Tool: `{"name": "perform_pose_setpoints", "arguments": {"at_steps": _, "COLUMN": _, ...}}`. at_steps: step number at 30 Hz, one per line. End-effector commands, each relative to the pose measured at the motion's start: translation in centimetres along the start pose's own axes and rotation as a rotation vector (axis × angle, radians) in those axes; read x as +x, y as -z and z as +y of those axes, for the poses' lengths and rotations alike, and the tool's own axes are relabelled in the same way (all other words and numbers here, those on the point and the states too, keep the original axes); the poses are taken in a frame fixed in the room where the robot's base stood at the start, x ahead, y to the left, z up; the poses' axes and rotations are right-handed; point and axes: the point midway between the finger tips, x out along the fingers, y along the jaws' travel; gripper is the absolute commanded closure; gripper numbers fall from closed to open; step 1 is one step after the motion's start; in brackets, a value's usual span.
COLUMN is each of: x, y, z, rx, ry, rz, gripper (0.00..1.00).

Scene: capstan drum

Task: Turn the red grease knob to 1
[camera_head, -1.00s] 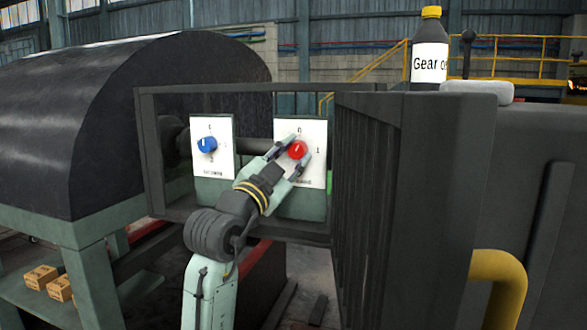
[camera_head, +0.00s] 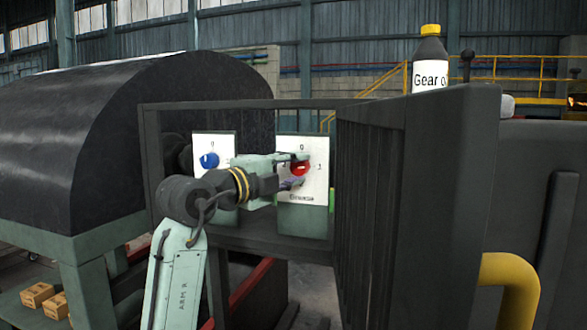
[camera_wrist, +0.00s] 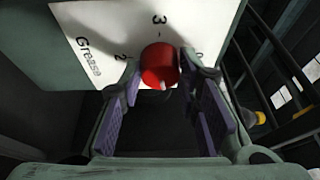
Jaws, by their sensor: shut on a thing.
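The red grease knob (camera_head: 300,168) is on a white plate (camera_head: 316,190) in the open box, with 0 above it and 1 to its right in the head view. My gripper (camera_head: 297,170) reaches it from the left and is shut on it. In the wrist view, the red knob (camera_wrist: 159,66) sits between my fingertips (camera_wrist: 160,70), and the plate (camera_wrist: 100,45) shows "Grease", 3 and 2. A small pale mark on the knob's lower edge faces away from the 3. The 1 is hidden in the wrist view.
A blue knob (camera_head: 209,160) on its own white plate is left of my gripper, close to my wrist. A dark ribbed panel (camera_head: 365,200) stands right of the box. A Gear oil bottle (camera_head: 430,62) stands on top at the right. A big dark drum (camera_head: 130,130) is at the left.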

Motion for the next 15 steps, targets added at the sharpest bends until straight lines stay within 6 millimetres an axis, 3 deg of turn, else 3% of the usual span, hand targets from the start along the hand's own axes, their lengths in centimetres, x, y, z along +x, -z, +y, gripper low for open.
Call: {"name": "perform_pose_setpoints", "arguments": {"at_steps": 15, "x": -0.01, "y": -0.05, "z": -0.21, "rx": 0.179, "ry": -0.070, "rz": 0.007, "gripper": 0.98}}
